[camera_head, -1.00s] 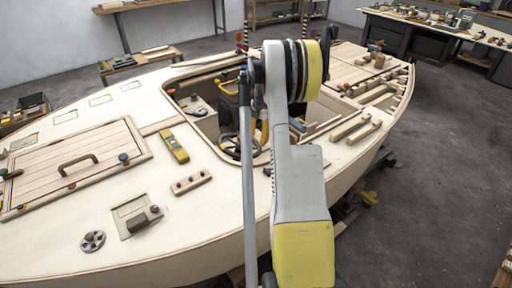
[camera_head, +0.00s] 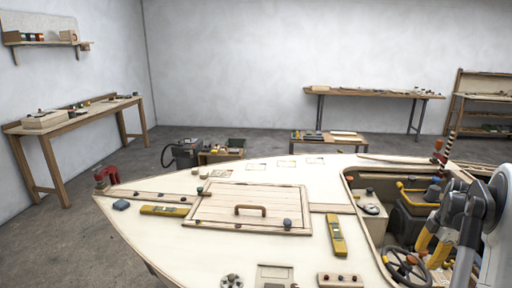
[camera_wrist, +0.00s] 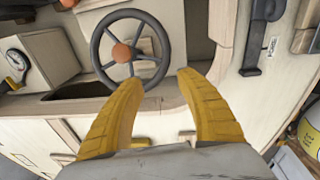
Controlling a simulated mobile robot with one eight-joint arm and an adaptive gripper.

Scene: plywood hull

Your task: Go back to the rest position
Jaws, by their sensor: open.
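My gripper (camera_wrist: 158,88) is open in the wrist view, its two yellow fingers apart with nothing between them. It is inside or over the cockpit of the plywood hull (camera_head: 150,225), facing a dark steering wheel (camera_wrist: 128,50) with an orange hub. I cannot tell the gap between the fingertips and the wheel. In the head view the yellow fingers (camera_head: 436,245) show at the right, close to the steering wheel (camera_head: 410,270). My arm partly covers the cockpit there.
The deck carries a hatch with a handle (camera_head: 250,210), a yellow level (camera_head: 337,235) and a second level (camera_head: 165,211). A red clamp (camera_head: 107,176) sits at the bow. In the wrist view, a round gauge (camera_wrist: 16,60) is at the left.

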